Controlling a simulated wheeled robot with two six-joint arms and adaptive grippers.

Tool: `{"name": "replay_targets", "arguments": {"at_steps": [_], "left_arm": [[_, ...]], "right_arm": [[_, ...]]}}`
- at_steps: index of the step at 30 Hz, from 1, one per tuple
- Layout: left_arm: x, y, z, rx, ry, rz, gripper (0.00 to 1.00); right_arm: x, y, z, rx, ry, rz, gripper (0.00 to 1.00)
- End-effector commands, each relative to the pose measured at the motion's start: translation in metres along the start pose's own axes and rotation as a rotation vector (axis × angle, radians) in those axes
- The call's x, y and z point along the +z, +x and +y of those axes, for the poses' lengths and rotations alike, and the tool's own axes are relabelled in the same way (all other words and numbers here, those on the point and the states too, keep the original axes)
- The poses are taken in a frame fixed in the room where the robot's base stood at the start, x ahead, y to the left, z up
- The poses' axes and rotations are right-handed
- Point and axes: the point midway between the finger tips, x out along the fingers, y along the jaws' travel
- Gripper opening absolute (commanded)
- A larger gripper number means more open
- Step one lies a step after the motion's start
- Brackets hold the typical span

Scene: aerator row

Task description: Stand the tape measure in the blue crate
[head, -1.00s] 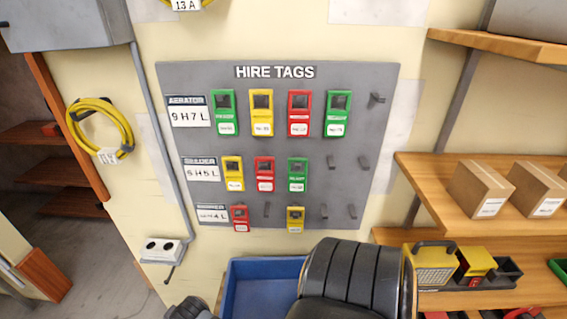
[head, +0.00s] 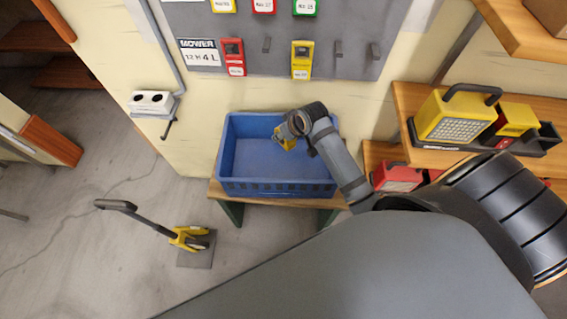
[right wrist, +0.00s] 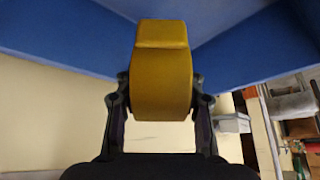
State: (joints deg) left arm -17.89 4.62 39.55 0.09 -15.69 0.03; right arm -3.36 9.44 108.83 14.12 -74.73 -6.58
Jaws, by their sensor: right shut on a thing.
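The blue crate (head: 255,187) stands on a low wooden bench against the wall, and its visible floor is bare. My right gripper (head: 288,133) is over the right back part of the crate, shut on the yellow tape measure (head: 287,144), which is mostly hidden by the gripper in the head view. In the right wrist view the tape measure (right wrist: 162,70) sits between the two black fingers, with blue crate walls (right wrist: 60,35) around it. I cannot tell whether it touches the crate floor. My left gripper is not in view.
A tag board (head: 270,50) hangs above the crate. A double socket box (head: 153,103) is on the wall to the left. A yellow tool with a long handle (head: 187,238) stands on the floor.

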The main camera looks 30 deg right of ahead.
Motion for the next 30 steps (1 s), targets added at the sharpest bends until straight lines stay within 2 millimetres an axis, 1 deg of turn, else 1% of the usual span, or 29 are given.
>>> {"name": "replay_targets", "arguments": {"at_steps": [1, 3, 6, 9, 12, 17, 20, 24, 27, 30], "left_arm": [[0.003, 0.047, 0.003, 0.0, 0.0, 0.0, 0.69], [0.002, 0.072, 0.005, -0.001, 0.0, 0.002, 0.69], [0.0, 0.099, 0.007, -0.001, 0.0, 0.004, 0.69], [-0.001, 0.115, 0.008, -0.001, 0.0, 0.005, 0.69], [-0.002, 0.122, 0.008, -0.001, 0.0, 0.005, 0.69], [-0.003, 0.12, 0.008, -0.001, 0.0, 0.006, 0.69], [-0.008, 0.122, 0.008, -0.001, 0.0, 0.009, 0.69], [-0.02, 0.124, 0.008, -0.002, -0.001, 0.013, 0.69], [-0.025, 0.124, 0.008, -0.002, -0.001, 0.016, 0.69], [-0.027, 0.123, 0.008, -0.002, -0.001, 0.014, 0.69]], "right_arm": [[0.012, 0.034, 0.014, -0.002, -0.024, 0.004, 0.0], [0.013, 0.048, 0.027, -0.017, -0.052, 0.002, 0.0], [0.013, 0.06, 0.043, -0.033, -0.082, -0.003, 0.0], [0.012, 0.065, 0.054, -0.045, -0.101, -0.007, 0.0], [0.011, 0.065, 0.059, -0.052, -0.112, -0.011, 0.0], [0.009, 0.063, 0.061, -0.057, -0.116, -0.012, 0.0], [0.017, 0.075, 0.061, -0.058, -0.114, -0.014, 0.0], [0.033, 0.102, 0.061, -0.058, -0.113, -0.015, 0.0], [0.04, 0.113, 0.061, -0.057, -0.114, -0.013, 0.0], [0.041, 0.116, 0.061, -0.056, -0.115, -0.011, 0.0]]}}
